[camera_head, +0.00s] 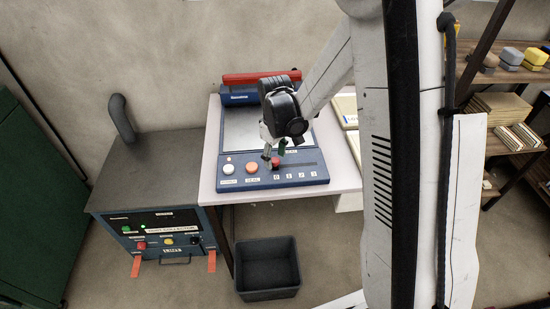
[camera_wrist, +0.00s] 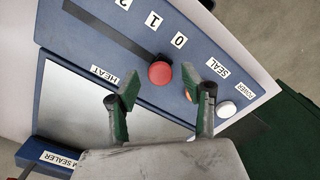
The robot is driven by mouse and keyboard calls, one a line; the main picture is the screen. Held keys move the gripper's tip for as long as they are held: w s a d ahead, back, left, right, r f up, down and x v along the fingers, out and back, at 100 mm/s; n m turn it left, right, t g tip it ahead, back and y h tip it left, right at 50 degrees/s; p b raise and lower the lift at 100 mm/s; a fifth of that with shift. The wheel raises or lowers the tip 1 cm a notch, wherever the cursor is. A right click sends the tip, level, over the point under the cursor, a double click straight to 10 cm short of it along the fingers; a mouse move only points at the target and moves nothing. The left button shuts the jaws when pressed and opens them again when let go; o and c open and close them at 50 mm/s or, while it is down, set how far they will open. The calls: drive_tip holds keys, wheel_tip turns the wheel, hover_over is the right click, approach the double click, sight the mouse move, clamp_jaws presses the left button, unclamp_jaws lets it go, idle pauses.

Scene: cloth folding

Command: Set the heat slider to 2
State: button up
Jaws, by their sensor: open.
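The blue sealer's panel carries the heat slider, a round red knob (camera_head: 276,162) in a dark slot that runs to the right in the head view. The knob also shows in the wrist view (camera_wrist: 160,74), at the slot end beside the label 0. The labels 1 and 2 (camera_wrist: 122,4) follow along the slot in the wrist view, 2 cut by the frame edge. My gripper (camera_head: 273,151) is open just above the knob. In the wrist view its green-padded fingertips (camera_wrist: 171,78) stand on either side of the knob; contact cannot be told.
An orange button (camera_head: 252,168) and a white button (camera_head: 229,169) sit left of the knob on the sealer. A red bar (camera_head: 258,78) lies at the sealer's back. A grey machine (camera_head: 150,180) stands left of the white table (camera_head: 212,150); a dark bin (camera_head: 267,268) is below.

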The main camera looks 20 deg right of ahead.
drive_tip(key=shift+f, duration=0.4)
clamp_jaws()
